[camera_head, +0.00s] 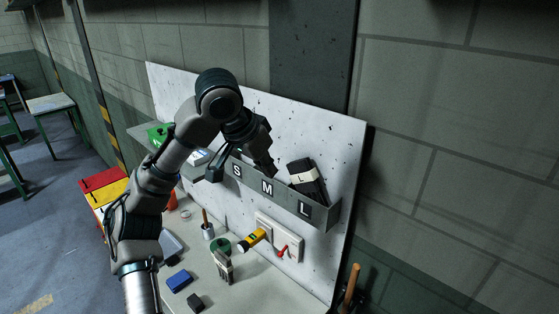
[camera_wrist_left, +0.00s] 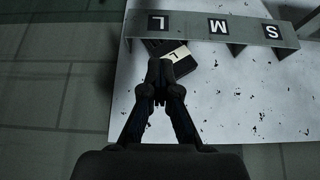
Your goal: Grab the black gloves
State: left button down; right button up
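The black gloves (camera_head: 313,189) are a dark bundle with a white band marked L. They stand tilted in the grey wall shelf (camera_head: 236,158), behind its L label at the right end. In the left wrist view the gloves (camera_wrist_left: 184,66) show partly, just beyond my fingertips. My left gripper (camera_head: 271,172) is above the shelf, left of the gloves, near the M label. In the wrist view its fingertips (camera_wrist_left: 160,70) are together with nothing seen between them; they overlap part of the gloves in the picture. My right gripper is in no view.
A speckled white board (camera_head: 345,160) backs the shelf. Below, a bench (camera_head: 240,294) holds a blue block (camera_head: 179,281), a yellow-and-black tool (camera_head: 251,240) and other small things. A red and yellow cabinet (camera_head: 102,182) stands left.

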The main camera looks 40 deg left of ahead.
pick_arm(q)
jog(key=shift+s+d, duration=0.15)
jog(key=shift+s, duration=0.5)
jog(key=shift+c, duration=1.9)
grip_release()
